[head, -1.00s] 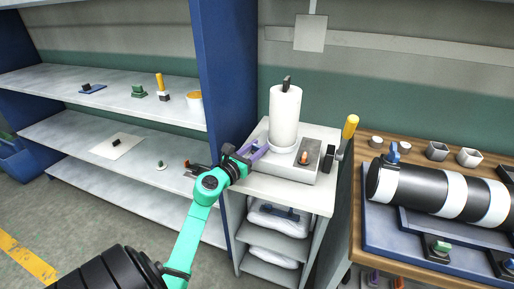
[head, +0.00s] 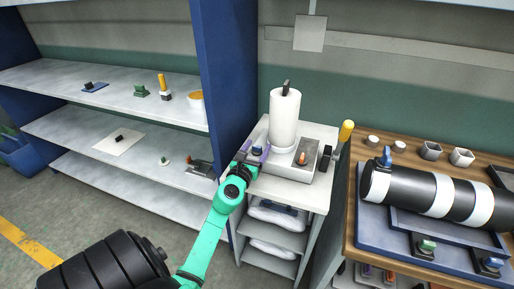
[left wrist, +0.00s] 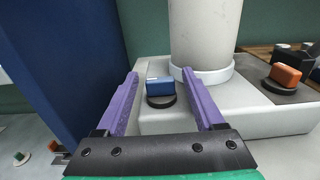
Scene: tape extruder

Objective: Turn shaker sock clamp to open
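A blue knob on a dark round base (left wrist: 160,87) sits on the front of a white machine (head: 285,173), beside the white upright cylinder (head: 284,118); it looks like the clamp handle. The knob also shows in the head view (head: 257,151). My left gripper (left wrist: 160,73) is open, with its purple fingers on either side of the blue knob. A gap shows on both sides of the knob, and nothing is held. In the head view my left gripper (head: 255,149) is at the machine's left end. My right gripper is not in view.
An orange knob (head: 302,158) sits on the machine's grey plate, right of the cylinder. A yellow-handled lever (head: 346,131) stands at its right end. A blue shelf upright (left wrist: 72,70) is close on the left. A wooden bench (head: 400,155) with a black-and-white roller stands right.

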